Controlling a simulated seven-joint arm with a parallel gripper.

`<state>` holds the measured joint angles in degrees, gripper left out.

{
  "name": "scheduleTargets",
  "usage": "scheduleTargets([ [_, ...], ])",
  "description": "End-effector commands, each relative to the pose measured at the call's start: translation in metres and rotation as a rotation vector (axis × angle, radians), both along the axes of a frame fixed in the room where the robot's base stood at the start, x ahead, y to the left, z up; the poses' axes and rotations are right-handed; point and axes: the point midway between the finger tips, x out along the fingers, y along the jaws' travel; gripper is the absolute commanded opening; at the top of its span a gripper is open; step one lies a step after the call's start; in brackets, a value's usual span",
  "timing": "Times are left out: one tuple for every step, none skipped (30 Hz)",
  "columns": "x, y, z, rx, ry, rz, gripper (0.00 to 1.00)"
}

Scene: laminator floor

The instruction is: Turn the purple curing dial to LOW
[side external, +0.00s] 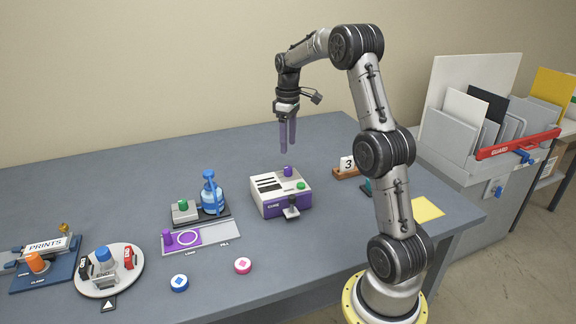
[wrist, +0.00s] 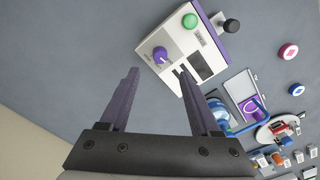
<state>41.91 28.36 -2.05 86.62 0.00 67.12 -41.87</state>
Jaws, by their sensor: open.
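The purple curing dial (side external: 287,171) is a small round knob on top of the white and purple cure unit (side external: 266,208). In the wrist view the dial (wrist: 160,54) shows a pale pointer line; the labels around it are too small to read. My gripper (side external: 287,150) has purple fingers pointing down and hangs above the cure unit, apart from the dial. In the wrist view my gripper (wrist: 157,75) is open and empty, with the dial beyond the fingertips, roughly between them.
A green button (side external: 301,185) sits beside the dial, and a black lever (side external: 291,207) sticks out at the unit's front. Bare table lies behind the unit.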

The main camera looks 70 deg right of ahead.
Motion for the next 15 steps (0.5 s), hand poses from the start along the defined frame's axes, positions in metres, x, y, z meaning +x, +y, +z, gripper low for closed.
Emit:
scheduleTargets([
  [-0.001,0.001,-0.011,0.003,0.004,0.0,0.64],
  [-0.001,0.001,-0.017,0.004,0.004,0.0,0.64],
  [-0.001,0.001,-0.025,0.003,0.004,0.0,0.64],
  [-0.001,0.001,-0.031,0.003,0.003,0.001,0.64],
  [-0.001,0.001,-0.036,0.003,0.003,0.001,0.64],
  [0.0,0.001,-0.044,0.002,0.003,0.001,0.64],
  [0.0,0.001,-0.049,0.003,0.003,0.001,0.64],
  [0.0,0.001,-0.054,0.003,0.003,0.001,0.64],
  [0.0,0.001,-0.06,0.002,0.002,0.001,0.64],
  [0.0,0.001,-0.064,0.002,0.002,0.001,0.64],
  [0.0,0.001,-0.068,0.002,0.002,0.001,0.64],
  [0.0,0.001,-0.073,0.001,0.002,0.001,0.64],
  [0.0,0.001,-0.076,0.002,0.002,0.001,0.64],
  [0.0,0.001,-0.078,0.002,0.002,0.001,0.64],
  [0.0,0.001,-0.081,0.001,0.001,0.001,0.64],
])
